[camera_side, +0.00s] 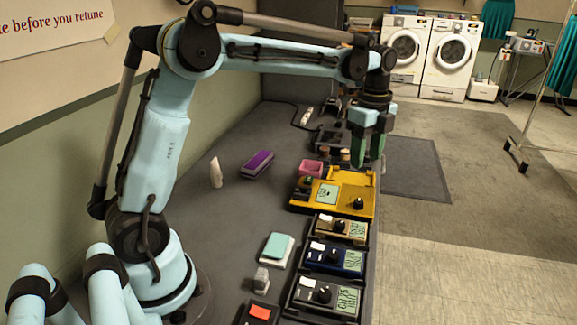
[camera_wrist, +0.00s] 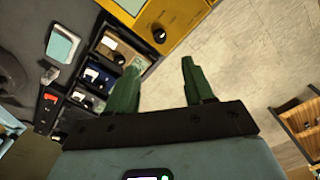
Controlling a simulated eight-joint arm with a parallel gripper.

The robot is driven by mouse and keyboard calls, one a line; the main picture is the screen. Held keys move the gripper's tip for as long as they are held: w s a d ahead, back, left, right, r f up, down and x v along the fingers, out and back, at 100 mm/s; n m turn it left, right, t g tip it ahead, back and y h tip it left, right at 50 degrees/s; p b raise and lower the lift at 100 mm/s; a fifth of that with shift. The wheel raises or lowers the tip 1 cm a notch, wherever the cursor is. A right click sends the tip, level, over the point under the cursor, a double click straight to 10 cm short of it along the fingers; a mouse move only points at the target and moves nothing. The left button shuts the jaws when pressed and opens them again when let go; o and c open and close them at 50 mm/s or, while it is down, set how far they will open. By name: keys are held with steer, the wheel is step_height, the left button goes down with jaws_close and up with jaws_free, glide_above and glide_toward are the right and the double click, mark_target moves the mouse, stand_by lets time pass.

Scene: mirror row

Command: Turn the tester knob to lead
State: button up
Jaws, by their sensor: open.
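A yellow tester box (camera_side: 300,207) lies on the dark bench, with a pale display panel (camera_side: 328,193) and a black knob (camera_side: 358,204) near its right end. The knob also shows in the wrist view (camera_wrist: 159,36), near the corner of the yellow box (camera_wrist: 185,38). Its markings are too small to read, so I cannot tell its setting. My gripper (camera_side: 369,162) points down with green fingers, above the far right end of the box and apart from the knob. In the wrist view my gripper (camera_wrist: 160,68) is open and empty, its fingertips beside the box corner.
Tan (camera_side: 340,227), blue (camera_side: 335,258) and dark (camera_side: 327,295) modules with knobs and displays sit in a row nearer the camera. A pink container (camera_side: 311,168), a purple-topped block (camera_side: 258,163) and a white cone-like piece (camera_side: 216,172) stand on the bench. Open floor lies right.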

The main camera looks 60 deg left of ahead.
mark_target(359, 201)
steer(key=shift+m, duration=0.6)
step_height(359, 201, down, 12)
steer(key=shift+f, duration=0.1)
